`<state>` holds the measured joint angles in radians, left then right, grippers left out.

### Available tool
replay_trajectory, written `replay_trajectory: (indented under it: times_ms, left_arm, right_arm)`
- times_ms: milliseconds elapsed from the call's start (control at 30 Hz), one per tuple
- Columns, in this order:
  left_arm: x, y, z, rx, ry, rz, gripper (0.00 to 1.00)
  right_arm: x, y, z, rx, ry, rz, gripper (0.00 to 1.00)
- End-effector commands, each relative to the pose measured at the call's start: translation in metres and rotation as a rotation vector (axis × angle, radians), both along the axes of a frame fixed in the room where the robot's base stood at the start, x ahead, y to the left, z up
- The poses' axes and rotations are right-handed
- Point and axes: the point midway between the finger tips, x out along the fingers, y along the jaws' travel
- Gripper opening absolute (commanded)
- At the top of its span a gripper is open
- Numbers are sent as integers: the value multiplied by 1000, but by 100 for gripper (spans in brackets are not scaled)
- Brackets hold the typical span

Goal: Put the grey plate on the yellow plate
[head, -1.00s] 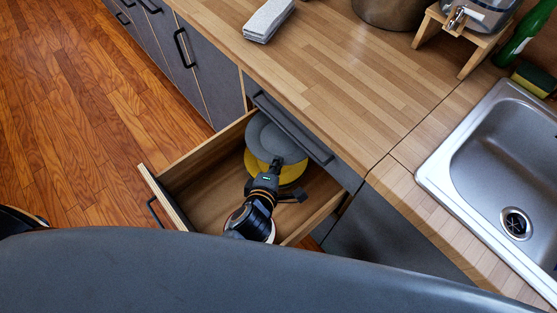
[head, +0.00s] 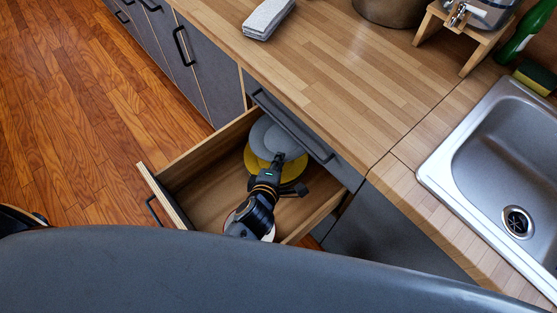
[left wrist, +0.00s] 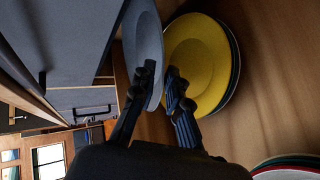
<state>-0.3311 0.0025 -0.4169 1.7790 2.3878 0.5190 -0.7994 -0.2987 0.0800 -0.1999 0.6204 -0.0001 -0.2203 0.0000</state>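The grey plate (head: 268,136) is over the far part of the drawer, above the yellow plate (head: 255,170) and covering much of it. In the left wrist view the grey plate (left wrist: 146,45) looks tilted against the flatter yellow plate (left wrist: 198,55), which lies on a stack of darker plates. My left gripper (head: 278,160) reaches into the drawer. In the left wrist view its fingers (left wrist: 161,82) are on either side of the grey plate's rim, holding it. Whether the two plates touch is unclear. My right gripper is out of view.
The open drawer (head: 212,192) has wooden walls close around the arm; its near-left floor is bare. The counter (head: 330,70) overhangs the back. A red-rimmed white dish (left wrist: 290,170) shows in the left wrist view. A sink (head: 490,150) is at right.

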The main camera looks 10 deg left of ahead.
Motion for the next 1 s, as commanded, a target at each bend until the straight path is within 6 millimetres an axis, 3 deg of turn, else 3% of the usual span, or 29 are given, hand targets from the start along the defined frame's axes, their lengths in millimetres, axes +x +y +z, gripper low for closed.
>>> replay_trajectory:
  times_ms: [333,467,1000]
  left_arm:
    - [1,0,3,-2,-4,0,28]
    - [1,-1,13,-5,-5,2,28]
    - [-92,7,62,1,0,0,28]
  right_arm:
    - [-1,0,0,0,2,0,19]
    - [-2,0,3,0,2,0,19]
    - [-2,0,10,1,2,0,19]
